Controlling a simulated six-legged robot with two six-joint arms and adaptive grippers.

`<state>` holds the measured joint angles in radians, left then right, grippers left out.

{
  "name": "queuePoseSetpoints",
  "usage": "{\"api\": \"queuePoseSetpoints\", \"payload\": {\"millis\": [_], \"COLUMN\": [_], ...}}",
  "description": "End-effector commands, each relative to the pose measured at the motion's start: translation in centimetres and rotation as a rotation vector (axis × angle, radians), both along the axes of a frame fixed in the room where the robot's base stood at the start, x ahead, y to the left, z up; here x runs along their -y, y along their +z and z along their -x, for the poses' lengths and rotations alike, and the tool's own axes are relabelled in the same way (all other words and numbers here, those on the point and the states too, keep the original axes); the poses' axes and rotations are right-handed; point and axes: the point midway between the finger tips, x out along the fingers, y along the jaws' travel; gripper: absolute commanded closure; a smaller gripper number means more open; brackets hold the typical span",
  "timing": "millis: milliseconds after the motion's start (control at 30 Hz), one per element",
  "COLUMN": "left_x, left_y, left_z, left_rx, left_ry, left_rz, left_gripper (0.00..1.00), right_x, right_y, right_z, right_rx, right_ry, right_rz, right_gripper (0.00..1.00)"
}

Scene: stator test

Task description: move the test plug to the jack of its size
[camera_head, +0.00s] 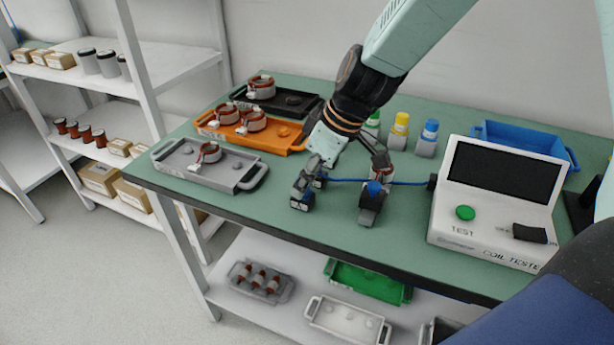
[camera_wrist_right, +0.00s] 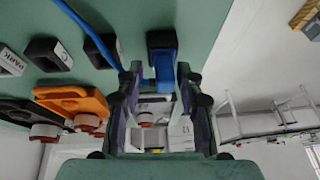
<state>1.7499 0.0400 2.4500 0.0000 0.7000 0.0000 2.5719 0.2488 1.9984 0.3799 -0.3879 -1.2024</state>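My right gripper (camera_head: 335,195) is low over the middle of the bench, fingers apart. In the right wrist view its fingertips (camera_wrist_right: 160,78) stand on either side of the blue test plug (camera_wrist_right: 165,68), with a gap beside it. The plug is against a black jack block (camera_wrist_right: 160,40); how deep it sits is unclear. In the head view a dark block (camera_head: 370,210) with blue on top is by the right finger. A blue cable (camera_head: 408,183) runs from the coil tester (camera_head: 495,200). Other black blocks (camera_wrist_right: 100,48) stand beside it. My left gripper is out of view.
An orange tray (camera_head: 222,134), a black tray (camera_head: 300,100) and a grey tray (camera_head: 215,173) with coils lie at left. Pieces with green, yellow (camera_head: 400,124) and blue tops stand behind my gripper. A blue bin (camera_head: 520,138) is behind the tester. The front edge is close.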

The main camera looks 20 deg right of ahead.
Motion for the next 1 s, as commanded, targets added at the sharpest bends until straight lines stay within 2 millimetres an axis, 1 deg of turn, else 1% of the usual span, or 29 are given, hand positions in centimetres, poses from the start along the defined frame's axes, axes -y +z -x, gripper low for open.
{"api": "queuePoseSetpoints", "payload": {"millis": [33,167,433,567,767,1000], "left_x": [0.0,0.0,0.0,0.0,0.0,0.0], "left_y": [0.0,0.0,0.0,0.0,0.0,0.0], "left_z": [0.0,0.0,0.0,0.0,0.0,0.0], "left_rx": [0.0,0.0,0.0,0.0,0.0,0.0], "left_ry": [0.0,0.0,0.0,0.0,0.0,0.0], "left_rz": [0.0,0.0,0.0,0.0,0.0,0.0], "left_gripper": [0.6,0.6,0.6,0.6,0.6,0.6], "right_x": [0.0,0.0,0.0,0.1,0.9,2.3], "right_y": [0.0,0.0,0.0,0.6,2.9,7.1], "right_z": [0.0,0.0,0.0,0.1,0.6,1.7], "right_rx": [0.0,0.0,0.0,0.002,0.006,0.006], "right_ry": [0.0,0.0,0.0,-0.001,0.0,0.0], "right_rz": [0.0,0.0,0.0,-0.002,-0.002,-0.004], "right_gripper": [0.56,0.46,0.46,0.46,0.46,0.46]}}
